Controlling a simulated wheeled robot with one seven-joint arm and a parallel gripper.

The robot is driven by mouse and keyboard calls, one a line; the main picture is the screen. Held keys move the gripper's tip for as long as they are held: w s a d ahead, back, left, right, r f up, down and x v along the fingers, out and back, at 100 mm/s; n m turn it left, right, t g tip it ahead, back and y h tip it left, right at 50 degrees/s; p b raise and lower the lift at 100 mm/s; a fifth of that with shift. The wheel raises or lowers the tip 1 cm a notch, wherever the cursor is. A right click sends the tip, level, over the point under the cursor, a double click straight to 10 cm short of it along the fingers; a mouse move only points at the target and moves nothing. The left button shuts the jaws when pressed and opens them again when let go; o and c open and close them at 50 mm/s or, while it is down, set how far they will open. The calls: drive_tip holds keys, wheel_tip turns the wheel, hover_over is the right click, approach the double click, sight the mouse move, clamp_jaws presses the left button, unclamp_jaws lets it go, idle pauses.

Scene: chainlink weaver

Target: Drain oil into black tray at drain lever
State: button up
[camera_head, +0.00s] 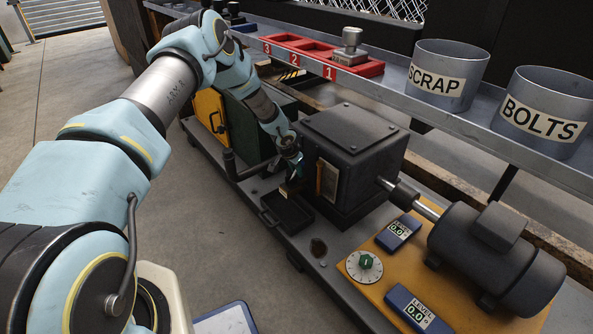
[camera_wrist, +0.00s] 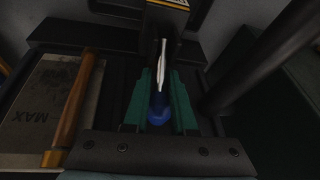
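The drain lever (camera_wrist: 158,112) has a blue end and a pale metal stem, in the middle of the wrist view. My gripper (camera_wrist: 160,92) has its two green fingers on either side of the lever; whether they press on it is unclear. In the head view my gripper (camera_head: 290,172) points down at the left face of the black gearbox (camera_head: 350,160), and hides most of the lever. The black tray (camera_head: 289,222) sits on the bench just below my gripper. Its inside looks dark; I cannot see oil in it.
A sight glass (camera_head: 328,181) is on the gearbox; its MAX plate (camera_wrist: 45,110) shows beside my gripper. A dark pipe (camera_head: 250,170) stands close by. A motor (camera_head: 490,255) is at the right. SCRAP (camera_head: 437,85) and BOLTS (camera_head: 540,115) bins and a red tray (camera_head: 372,68) stand on the shelf.

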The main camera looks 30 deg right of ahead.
clamp_jaws()
drive_tip(key=shift+d+r, duration=0.1)
idle(0.9)
